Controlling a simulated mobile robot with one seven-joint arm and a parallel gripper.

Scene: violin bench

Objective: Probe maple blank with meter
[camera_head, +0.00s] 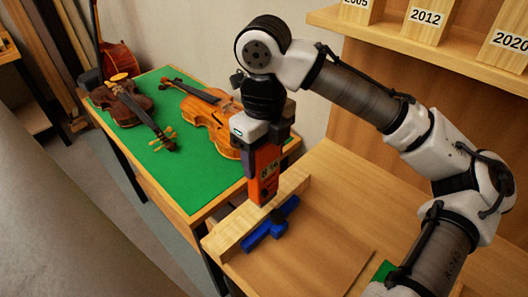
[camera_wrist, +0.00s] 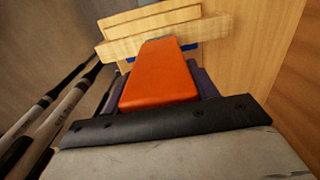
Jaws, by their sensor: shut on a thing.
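The maple blank (camera_head: 233,229) is a long pale block at the near-left edge of the wooden bench, beside a blue clamp-like fixture (camera_head: 270,226). The meter's lower end is right at the blank in the head view. I cannot tell whether its tip touches, as the tip is hidden. In the wrist view the orange meter (camera_wrist: 160,78) extends from my gripper towards the pale blank (camera_wrist: 125,45), partly covering it.
A green-topped table (camera_head: 185,190) with two violins (camera_head: 210,115) (camera_head: 130,103) stands at the left. A shelf (camera_head: 400,42) with year-marked wood blocks (camera_head: 425,22) hangs above the bench at the right. The bench top (camera_head: 330,215) right of the fixture is mostly clear.

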